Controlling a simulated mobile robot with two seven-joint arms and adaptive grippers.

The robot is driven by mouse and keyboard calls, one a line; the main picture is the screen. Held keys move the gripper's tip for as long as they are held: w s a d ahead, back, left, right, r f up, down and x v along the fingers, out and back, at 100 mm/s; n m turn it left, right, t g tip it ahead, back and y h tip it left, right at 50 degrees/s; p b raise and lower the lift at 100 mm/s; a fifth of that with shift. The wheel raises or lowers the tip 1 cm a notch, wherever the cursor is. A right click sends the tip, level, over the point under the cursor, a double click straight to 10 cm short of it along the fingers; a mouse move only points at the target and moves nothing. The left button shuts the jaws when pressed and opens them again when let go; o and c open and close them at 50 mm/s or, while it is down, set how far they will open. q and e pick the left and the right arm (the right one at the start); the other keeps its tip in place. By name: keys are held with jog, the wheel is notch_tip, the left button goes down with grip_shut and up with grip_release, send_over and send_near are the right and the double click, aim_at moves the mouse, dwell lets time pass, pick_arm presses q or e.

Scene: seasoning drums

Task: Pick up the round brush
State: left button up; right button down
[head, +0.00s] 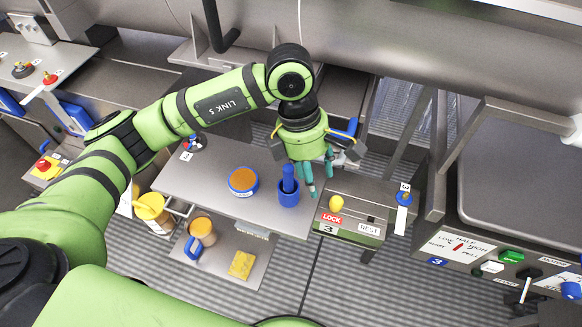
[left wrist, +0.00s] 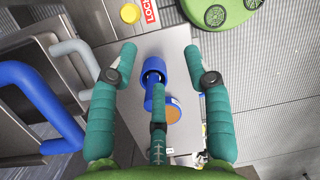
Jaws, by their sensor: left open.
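A blue upright handle (head: 289,174), which looks like the round brush, stands in a blue cup (head: 289,199) on the grey shelf (head: 215,192). In the left wrist view the blue handle (left wrist: 158,98) and the cup (left wrist: 153,66) lie between my spread fingers, partly covered by the middle finger. My left gripper (head: 317,178) is open and empty, its teal fingers pointing down just right of the handle. I cannot tell whether any finger touches it. The brush's lower end is hidden in the cup. My right gripper is not in view.
A round blue tub with an orange top (head: 243,181) stands left of the cup. A yellow sponge (head: 242,264) and a jug (head: 201,231) sit on a lower shelf.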

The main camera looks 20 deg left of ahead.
aim_at(288, 167)
pick_arm(q)
jog(key=w+a, duration=0.1)
jog(key=a+y, duration=0.1)
jog(key=a, duration=0.1)
jog(key=w+a+y, duration=0.1)
jog(key=shift+w+a+r+t, duration=0.3)
jog(key=shift+a+r, duration=0.05)
jog(key=shift+a, duration=0.05)
jog(key=shift+a+y, duration=0.3)
jog(key=shift+f+p, duration=0.75)
jog(key=shift+p, duration=0.05)
jog(key=f+p, duration=0.1)
jog(key=f, duration=0.2)
jog(key=f+p, duration=0.1)
jog(key=shift+a+f+p, duration=0.25)
jog(key=shift+f+p, duration=0.05)
jog(key=shift+p, duration=0.05)
jog(key=shift+f, duration=0.35)
grip_shut()
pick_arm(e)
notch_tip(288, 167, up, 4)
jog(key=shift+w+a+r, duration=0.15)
